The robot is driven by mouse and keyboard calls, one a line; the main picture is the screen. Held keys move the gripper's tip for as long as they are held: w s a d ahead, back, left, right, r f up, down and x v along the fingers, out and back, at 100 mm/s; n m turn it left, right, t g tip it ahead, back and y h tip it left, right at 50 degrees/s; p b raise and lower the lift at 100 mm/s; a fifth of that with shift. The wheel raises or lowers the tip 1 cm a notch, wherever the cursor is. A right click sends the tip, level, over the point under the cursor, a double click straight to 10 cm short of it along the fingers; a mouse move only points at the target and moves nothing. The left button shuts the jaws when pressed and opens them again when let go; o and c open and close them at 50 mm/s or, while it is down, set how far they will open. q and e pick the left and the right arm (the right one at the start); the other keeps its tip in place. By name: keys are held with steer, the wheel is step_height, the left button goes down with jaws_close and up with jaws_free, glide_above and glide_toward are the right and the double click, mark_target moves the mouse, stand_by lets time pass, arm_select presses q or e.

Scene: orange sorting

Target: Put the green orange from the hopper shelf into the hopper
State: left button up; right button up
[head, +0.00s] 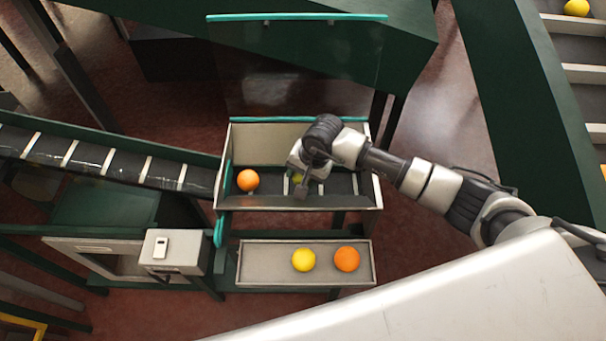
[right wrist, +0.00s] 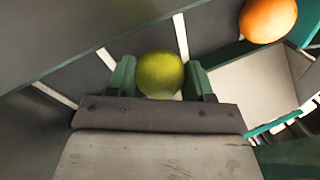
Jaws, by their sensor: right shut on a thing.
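The green orange (right wrist: 160,74) is between the two green fingers of my right gripper (right wrist: 160,80) in the right wrist view. In the head view the green orange (head: 299,178) shows only partly beside my right gripper (head: 301,184), which covers the rest. My right gripper is shut on it, inside or just above the hopper (head: 270,136). An orange fruit (head: 248,180) lies at the left of the hopper, apart from the gripper. The hopper shelf (head: 262,265) in front holds a yellow fruit (head: 303,260) and an orange one (head: 347,259). My left gripper is not in view.
A clear panel with a teal top edge (head: 297,17) stands behind the hopper. A slatted conveyor (head: 110,163) meets its left side. A grey box (head: 174,250) stands left of the shelf. The left part of the shelf is bare.

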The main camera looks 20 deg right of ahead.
steer(key=shift+f, duration=0.8)
steer(key=shift+f, duration=0.2)
steer(key=o, duration=0.9)
steer(key=shift+r, duration=0.15)
